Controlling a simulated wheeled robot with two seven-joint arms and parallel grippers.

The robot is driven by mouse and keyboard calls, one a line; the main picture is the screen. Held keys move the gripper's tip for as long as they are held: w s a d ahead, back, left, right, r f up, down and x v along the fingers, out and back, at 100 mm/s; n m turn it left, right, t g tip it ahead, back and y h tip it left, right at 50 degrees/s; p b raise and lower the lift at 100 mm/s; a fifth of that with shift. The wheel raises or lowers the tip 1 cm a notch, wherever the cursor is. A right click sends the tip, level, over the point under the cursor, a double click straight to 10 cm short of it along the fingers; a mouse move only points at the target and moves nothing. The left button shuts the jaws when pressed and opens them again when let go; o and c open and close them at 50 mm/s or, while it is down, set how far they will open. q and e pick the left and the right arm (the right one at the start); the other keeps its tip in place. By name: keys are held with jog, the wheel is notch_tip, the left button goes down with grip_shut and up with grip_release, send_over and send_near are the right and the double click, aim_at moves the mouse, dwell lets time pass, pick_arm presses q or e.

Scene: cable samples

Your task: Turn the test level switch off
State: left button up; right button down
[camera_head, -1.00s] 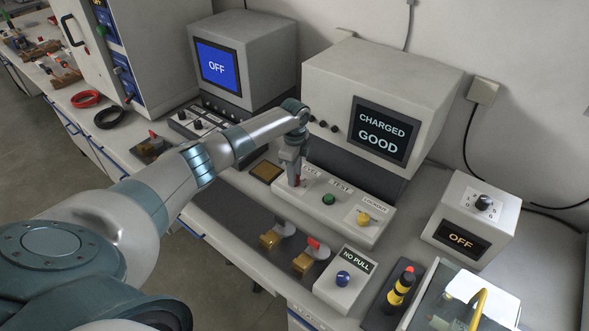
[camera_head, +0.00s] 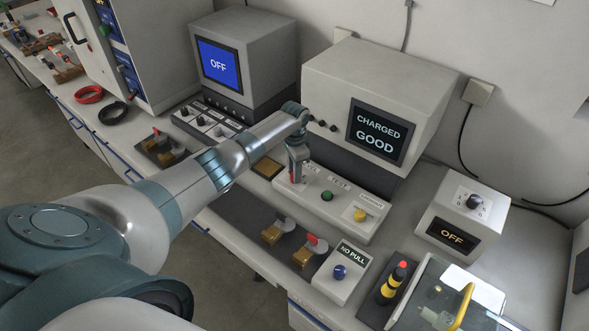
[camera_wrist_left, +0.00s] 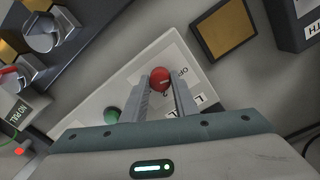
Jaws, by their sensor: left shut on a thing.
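The test box (camera_head: 346,226) is a pale panel with a green button (camera_head: 327,196) in its middle and a yellow knob (camera_head: 360,215) at its right end. At its left end is the red-topped level switch, largely hidden by my gripper in the head view. In the wrist view the red switch (camera_wrist_left: 160,78) sits between the two finger ends, beside a partly covered label. My left gripper (camera_head: 294,178) points down at the box and is shut on that switch; it also shows in the wrist view (camera_wrist_left: 163,86). My right gripper is not in view.
The large tester behind has a screen (camera_head: 379,132) reading "CHARGED GOOD". A "NO PULL" box (camera_head: 341,277) with a blue button stands in front. A dial box (camera_head: 463,222) reading "OFF" is at the right. Metal clamps (camera_head: 283,228) lie in front of the test box.

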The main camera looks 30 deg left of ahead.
pick_arm(q)
jog(key=shift+w+r+n, duration=0.1)
jog(key=shift+n, duration=0.2)
jog(key=o, duration=1.1)
jog(key=shift+c, duration=0.2)
jog(key=shift+r, duration=0.1)
notch_tip(320, 180, up, 17)
jog(key=b, duration=0.4)
